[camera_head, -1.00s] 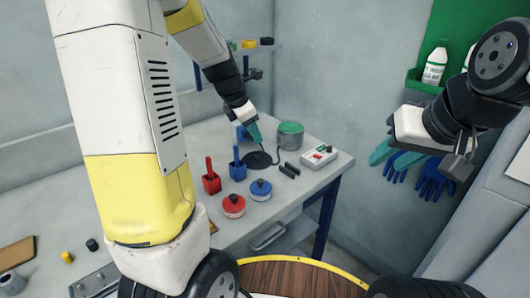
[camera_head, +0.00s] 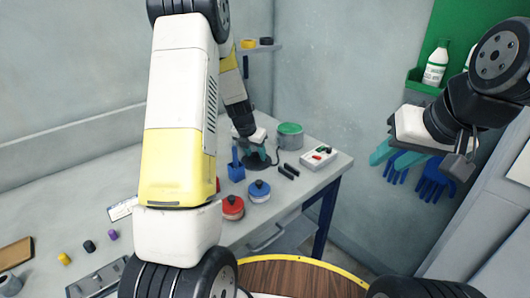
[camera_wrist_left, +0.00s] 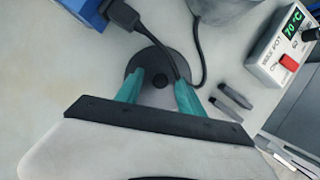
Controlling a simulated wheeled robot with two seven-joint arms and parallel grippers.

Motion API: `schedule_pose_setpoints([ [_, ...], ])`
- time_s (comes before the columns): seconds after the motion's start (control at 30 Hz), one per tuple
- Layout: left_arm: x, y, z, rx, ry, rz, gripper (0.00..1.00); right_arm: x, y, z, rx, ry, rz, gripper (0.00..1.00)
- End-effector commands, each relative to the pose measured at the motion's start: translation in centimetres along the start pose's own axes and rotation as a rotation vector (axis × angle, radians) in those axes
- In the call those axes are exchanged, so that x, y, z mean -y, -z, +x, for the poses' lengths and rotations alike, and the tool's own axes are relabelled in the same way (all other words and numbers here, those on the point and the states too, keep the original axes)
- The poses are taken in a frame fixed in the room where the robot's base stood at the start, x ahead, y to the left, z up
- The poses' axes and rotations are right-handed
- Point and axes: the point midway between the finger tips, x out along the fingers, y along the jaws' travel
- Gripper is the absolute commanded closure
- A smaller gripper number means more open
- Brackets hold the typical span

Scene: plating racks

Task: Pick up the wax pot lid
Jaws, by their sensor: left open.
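The wax pot lid (camera_wrist_left: 161,62) is a dark round disc with a small knob, lying on the grey bench. It also shows in the head view (camera_head: 258,161), partly covered by my left gripper. My left gripper (camera_head: 259,152) points down over it. In the left wrist view my left gripper (camera_wrist_left: 160,82) is open, its teal fingers on either side of the knob, with gaps visible. I cannot tell its exact height above the lid. The wax pot (camera_head: 290,136), grey with a green top, stands just behind. My right gripper (camera_head: 391,154) hangs at the right with teal fingers apart, away from the bench.
A control box (camera_head: 319,158) with a display stands right of the lid, and a dark cable (camera_wrist_left: 201,62) runs close by it. Two dark sticks (camera_head: 287,171) lie near. A blue holder (camera_head: 236,171), a blue jar (camera_head: 259,191) and a red jar (camera_head: 232,207) stand left and in front.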

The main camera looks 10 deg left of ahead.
Motion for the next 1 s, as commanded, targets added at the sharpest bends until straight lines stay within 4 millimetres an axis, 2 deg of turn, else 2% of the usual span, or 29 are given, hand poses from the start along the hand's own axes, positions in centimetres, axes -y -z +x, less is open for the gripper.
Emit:
schedule_pose_setpoints([
  [0.23, 0.0, 0.0, 0.2, 0.001, 0.001, 0.001, 0.55, 0.0, 0.0, 0.0, 0.000, 0.000, 0.000, 0.64],
  [0.47, 0.0, 0.0, 0.2, 0.000, 0.000, 0.001, 1.00, 0.0, 0.0, 0.0, 0.000, 0.000, 0.000, 0.64],
  [0.83, 0.0, -0.2, -0.1, 0.002, -0.001, 0.002, 1.00, 0.0, 0.0, 0.0, 0.000, 0.000, 0.000, 0.64],
  [1.0, 0.0, -1.2, -2.4, 0.006, -0.002, 0.004, 1.00, 0.0, 0.0, 0.0, 0.000, 0.000, 0.000, 0.64],
])
